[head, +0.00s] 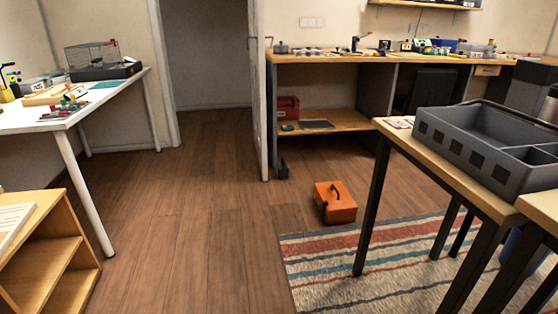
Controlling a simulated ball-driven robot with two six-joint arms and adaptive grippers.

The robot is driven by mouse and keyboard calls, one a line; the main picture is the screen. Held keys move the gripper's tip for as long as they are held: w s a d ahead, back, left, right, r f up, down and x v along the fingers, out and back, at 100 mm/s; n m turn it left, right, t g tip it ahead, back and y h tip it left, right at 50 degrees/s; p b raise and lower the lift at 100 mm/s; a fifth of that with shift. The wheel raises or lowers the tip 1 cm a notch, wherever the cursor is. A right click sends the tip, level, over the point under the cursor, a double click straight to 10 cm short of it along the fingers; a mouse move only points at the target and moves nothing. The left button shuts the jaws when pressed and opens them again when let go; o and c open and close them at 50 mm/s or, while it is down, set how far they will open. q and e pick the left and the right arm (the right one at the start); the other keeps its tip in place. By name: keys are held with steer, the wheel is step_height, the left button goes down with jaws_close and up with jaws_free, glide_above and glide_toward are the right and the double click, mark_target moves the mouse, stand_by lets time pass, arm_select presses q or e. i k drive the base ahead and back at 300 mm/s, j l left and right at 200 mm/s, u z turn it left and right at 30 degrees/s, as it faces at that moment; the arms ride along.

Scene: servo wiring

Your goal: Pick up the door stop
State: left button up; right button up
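A small dark object (283,170), which looks like the door stop, sits on the wooden floor at the foot of the door's edge. It is far off and too small to make out its exact shape, or whether it touches the door. Neither of my grippers shows in the head view.
An orange toolbox (335,202) stands on the floor by a striped rug (385,262). A wooden table with a grey tote (487,145) is at right. A white table (30,119) and low shelf (48,250) are at left. The middle floor (190,220) is clear.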

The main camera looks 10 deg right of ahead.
mark_target(282, 170)
steer(key=i, duration=2.6)
